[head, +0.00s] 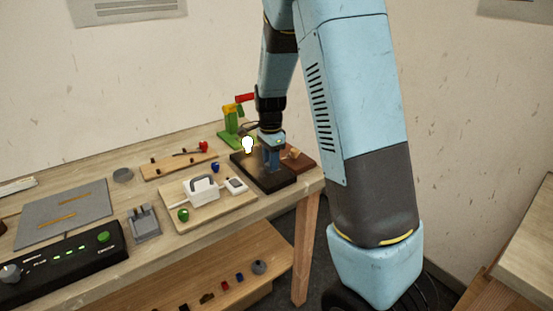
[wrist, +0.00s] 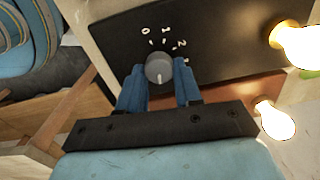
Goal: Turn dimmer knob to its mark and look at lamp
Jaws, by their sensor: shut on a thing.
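The dimmer knob (wrist: 158,68) is a grey round knob on a black panel (wrist: 215,40) with white marks 0, 1, 2 and a partly hidden one. Its white pointer line shows on the side facing my gripper. My gripper (wrist: 158,82) has its blue fingers on both sides of the knob and is shut on it. In the head view my gripper (head: 271,160) points down at the black dimmer box (head: 285,187), and its fingers hide the knob. The lamp bulb (head: 247,146) glows white beside it. In the wrist view a bulb (wrist: 300,46) glows brightly, and a second glowing bulb (wrist: 275,119) shows below.
A board with a white plug-like block (head: 202,191) lies left of the dimmer box. A black control box (head: 65,262) with a green button stands at the front left. The table's right edge is close to the dimmer box.

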